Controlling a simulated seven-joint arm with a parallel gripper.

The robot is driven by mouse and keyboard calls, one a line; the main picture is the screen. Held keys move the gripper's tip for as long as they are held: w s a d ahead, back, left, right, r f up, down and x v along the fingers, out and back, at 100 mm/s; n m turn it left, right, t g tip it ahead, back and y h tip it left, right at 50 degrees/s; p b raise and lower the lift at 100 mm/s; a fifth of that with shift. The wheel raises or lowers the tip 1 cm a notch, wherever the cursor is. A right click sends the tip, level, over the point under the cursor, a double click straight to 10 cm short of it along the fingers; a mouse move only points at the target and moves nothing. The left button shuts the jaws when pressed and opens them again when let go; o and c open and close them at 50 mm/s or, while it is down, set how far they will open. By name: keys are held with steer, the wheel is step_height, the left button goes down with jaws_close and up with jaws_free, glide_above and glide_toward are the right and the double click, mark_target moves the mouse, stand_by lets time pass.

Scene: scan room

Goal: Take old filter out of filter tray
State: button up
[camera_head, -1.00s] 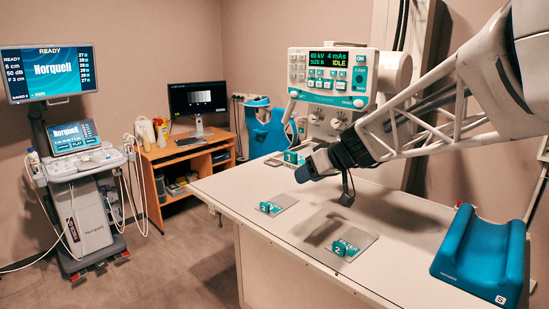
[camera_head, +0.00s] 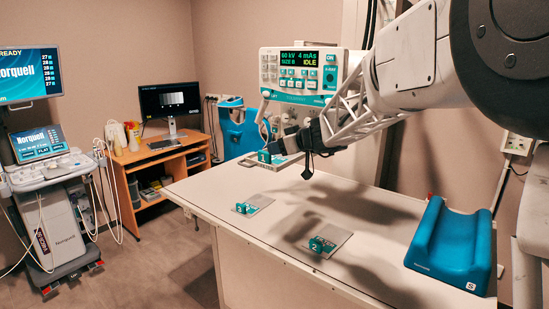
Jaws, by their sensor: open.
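A filter with a teal handle (camera_head: 264,156) sits in the grey filter tray (camera_head: 284,160) under the X-ray tube head, above the far part of the table. My dark gripper (camera_head: 278,147) points left, close beside and partly overlapping this filter in the picture. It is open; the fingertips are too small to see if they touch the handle. A filter plate with a teal handle marked 3 (camera_head: 262,201) lies on the table. Another plate, its handle marked 2 (camera_head: 318,245), lies nearer the front.
The tube head with its control panel (camera_head: 301,72) stands right behind my gripper. A blue cradle (camera_head: 453,247) sits at the table's right side. The white tabletop (camera_head: 205,193) is otherwise clear. A desk and an ultrasound cart (camera_head: 58,235) stand on the left.

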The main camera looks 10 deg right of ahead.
mark_target(263, 151)
steer(key=shift+x, duration=1.25)
steer(key=shift+a+f, duration=0.1)
steer(key=shift+x, duration=2.5)
steer(key=shift+f, duration=0.15)
jaws_close()
